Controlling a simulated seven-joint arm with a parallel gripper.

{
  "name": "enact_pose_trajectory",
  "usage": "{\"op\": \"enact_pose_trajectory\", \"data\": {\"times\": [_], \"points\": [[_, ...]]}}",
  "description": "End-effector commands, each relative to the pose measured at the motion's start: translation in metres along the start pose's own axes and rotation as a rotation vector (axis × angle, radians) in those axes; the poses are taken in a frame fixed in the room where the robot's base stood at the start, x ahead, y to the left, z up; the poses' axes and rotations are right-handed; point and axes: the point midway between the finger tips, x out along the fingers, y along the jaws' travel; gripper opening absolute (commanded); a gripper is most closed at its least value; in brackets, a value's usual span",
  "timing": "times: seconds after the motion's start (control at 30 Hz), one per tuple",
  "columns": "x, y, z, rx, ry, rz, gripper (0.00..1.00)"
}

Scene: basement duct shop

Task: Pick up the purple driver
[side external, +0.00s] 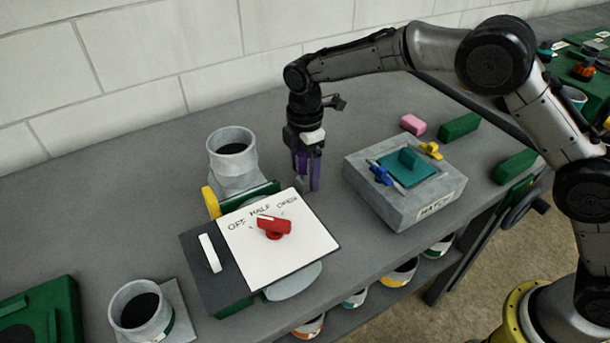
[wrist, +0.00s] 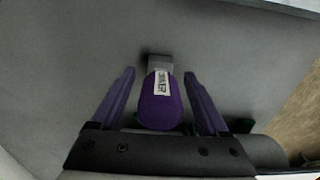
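The purple driver (wrist: 160,105) shows in the wrist view with a rounded purple handle, a white label and a grey block-like end. It lies between the two purple fingers of my gripper (wrist: 160,80). A gap shows on each side of the handle, so the fingers are open and not touching it. In the side view my gripper (side external: 306,180) points down, low over the grey bench. There the driver is hard to tell apart from the purple fingers.
A white panel (side external: 300,240) with a red knob (side external: 273,227) stands front left of my gripper. A grey hatch box (side external: 405,205) with a teal lid (side external: 424,172) stands to the right. A grey pipe collar (side external: 232,150) stands to the left. Pink (side external: 412,124) and green blocks (side external: 460,127) lie behind the box.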

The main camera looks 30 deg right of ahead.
Motion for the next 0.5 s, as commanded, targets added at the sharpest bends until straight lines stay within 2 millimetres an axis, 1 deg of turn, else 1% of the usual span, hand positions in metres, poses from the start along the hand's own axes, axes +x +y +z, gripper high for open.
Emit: {"op": "enact_pose_trajectory", "data": {"times": [0.03, 0.07, 0.2, 0.37, 0.4, 0.5], "points": [[-0.0002, 0.0001, 0.0000, 0.000, 0.000, 0.000, 0.67], [-0.0002, 0.0001, 0.0000, 0.000, 0.000, 0.000, 0.62], [-0.0003, 0.0001, 0.0000, 0.000, 0.000, 0.000, 0.37], [-0.0005, 0.0001, 0.0000, 0.000, 0.000, 0.000, 0.08], [-0.0005, 0.0001, 0.0000, 0.000, 0.000, 0.000, 0.01], [-0.0006, 0.0001, -0.0001, 0.000, 0.000, 0.000, 0.00]]}}
